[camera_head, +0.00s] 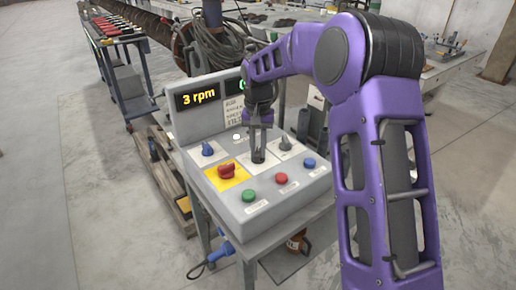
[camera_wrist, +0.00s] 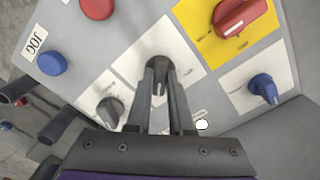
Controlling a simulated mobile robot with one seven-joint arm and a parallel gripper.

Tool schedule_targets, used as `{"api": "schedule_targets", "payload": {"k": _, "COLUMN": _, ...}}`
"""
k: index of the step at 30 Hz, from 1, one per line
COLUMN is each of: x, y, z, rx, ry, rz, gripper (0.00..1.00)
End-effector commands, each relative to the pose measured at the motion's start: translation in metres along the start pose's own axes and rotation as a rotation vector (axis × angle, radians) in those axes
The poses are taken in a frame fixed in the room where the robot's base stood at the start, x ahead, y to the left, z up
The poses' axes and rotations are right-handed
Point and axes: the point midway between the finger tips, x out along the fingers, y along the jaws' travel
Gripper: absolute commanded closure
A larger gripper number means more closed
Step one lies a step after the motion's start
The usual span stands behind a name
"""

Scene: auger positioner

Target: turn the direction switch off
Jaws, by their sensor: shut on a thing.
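A grey control box (camera_head: 277,204) carries several knobs and buttons. A dark rotary switch (camera_head: 258,157) sits on a white plate in the middle of its sloped face. My gripper (camera_head: 260,126) reaches down to this switch from above. In the wrist view, my gripper's fingers (camera_wrist: 160,78) are close together on both sides of the dark switch (camera_wrist: 158,50), shut on its handle. The fingers cover part of it. The label print is too small to read, so I cannot confirm by text that this is the direction switch.
A red knob on a yellow plate (camera_head: 228,171), a blue knob (camera_head: 208,148) and a grey knob (camera_head: 286,143) surround the switch. Green (camera_head: 249,195), red (camera_head: 281,179) and blue (camera_head: 309,163) buttons line the front. A display (camera_head: 198,97) reads "3 rpm".

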Motion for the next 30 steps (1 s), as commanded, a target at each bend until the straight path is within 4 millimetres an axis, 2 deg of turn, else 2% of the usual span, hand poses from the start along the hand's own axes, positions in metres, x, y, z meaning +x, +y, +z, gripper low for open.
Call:
{"api": "schedule_targets", "payload": {"k": 11, "x": -0.0027, "y": 0.0001, "z": -0.0001, "rx": -0.094, "ry": 0.0, "rz": 0.0, "gripper": 1.0}}
{"api": "schedule_targets", "payload": {"k": 30, "x": -0.003, "y": 0.0, "z": -0.0003, "rx": -0.597, "ry": 0.0, "rz": 0.0, "gripper": 1.0}}
